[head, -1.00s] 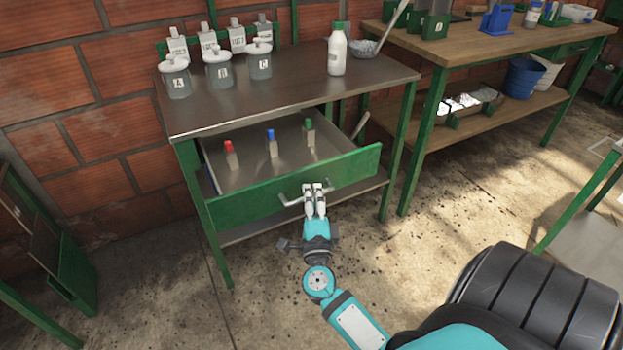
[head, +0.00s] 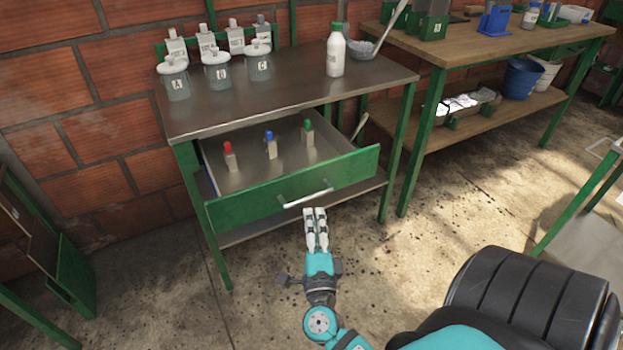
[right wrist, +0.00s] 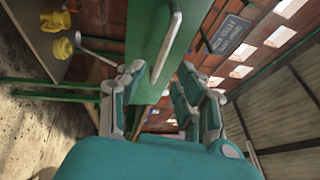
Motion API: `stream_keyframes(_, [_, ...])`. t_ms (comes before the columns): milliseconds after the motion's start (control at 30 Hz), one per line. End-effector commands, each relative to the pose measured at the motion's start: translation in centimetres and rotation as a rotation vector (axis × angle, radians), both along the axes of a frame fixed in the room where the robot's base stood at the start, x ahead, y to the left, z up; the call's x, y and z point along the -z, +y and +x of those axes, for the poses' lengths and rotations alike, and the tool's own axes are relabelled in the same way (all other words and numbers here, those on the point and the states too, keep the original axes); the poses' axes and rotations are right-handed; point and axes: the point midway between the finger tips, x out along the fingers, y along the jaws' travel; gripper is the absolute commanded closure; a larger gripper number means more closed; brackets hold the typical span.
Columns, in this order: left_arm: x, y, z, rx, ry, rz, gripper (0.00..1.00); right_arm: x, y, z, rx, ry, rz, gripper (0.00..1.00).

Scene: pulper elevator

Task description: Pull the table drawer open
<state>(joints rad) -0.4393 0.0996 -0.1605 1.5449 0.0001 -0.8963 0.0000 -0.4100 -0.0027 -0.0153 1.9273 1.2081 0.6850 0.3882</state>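The table drawer (head: 250,206), with a green front, stands pulled out from under the metal-topped table (head: 290,88). Three small blocks with red, blue and green tops stand inside it. Its metal bar handle (head: 306,198) is bare and also shows in the right wrist view (right wrist: 166,48). My right gripper (head: 316,212) is just in front of the handle, apart from it. In the right wrist view its fingers (right wrist: 160,72) are spread with nothing between them, and the handle lies beyond the tips. My left gripper is not in view.
On the tabletop stand several lidded jars (head: 216,72), a white bottle (head: 336,54) and a bowl (head: 362,47). A wooden workbench (head: 480,48) stands to the right. The floor (head: 440,215) right of the drawer is clear.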

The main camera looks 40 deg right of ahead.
Motion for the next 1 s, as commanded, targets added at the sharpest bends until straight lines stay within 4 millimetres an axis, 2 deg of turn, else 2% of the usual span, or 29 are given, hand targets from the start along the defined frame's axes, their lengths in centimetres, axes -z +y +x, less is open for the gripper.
stream_keyframes(100, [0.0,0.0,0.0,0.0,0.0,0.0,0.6,0.5,1.4,-1.9,-0.001,0.002,0.002,0.66])
stream_keyframes(333, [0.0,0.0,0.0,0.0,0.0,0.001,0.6,0.8,2.7,-3.7,0.0,0.001,0.001,0.66])
stream_keyframes(1000, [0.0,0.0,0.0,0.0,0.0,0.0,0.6,1.1,3.3,-3.5,-0.023,0.016,-0.016,0.66])
